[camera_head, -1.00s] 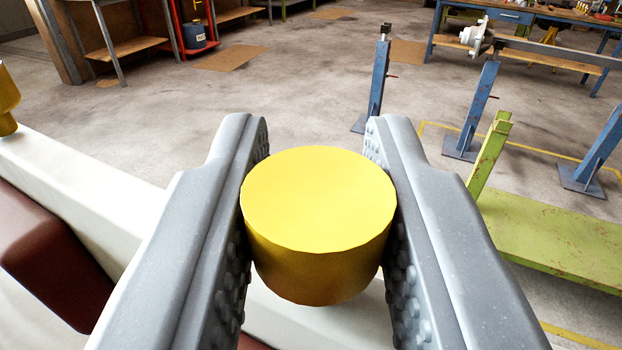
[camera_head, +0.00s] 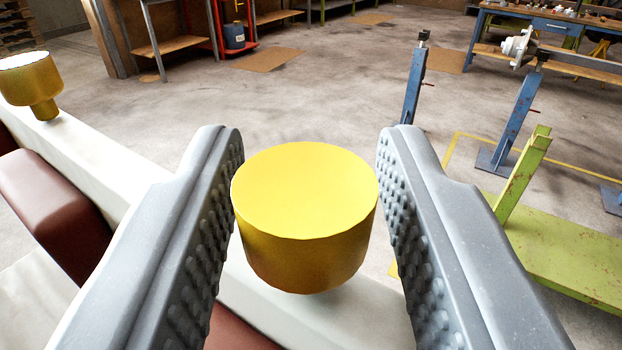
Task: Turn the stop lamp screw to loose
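A yellow round screw head (camera_head: 304,215) stands between the two fingers of my gripper (camera_head: 310,165). It sits over a white bar with a dark red lamp part beneath. My gripper is open around the screw. A gap shows between the screw and the right finger; the left finger is very close to the screw, and I cannot tell whether it touches. A second yellow screw (camera_head: 32,85) stands upright on the white bar (camera_head: 95,165) at the far left. A dark red lamp block (camera_head: 55,200) is on the side of that bar. No label shows which screw is the stop lamp's.
A green stand (camera_head: 560,245) is at the right, with blue posts (camera_head: 414,85) behind it. A blue workbench (camera_head: 560,30) is at the back right. Shelves (camera_head: 165,45) and a red rack are at the back left. The floor between is mostly open.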

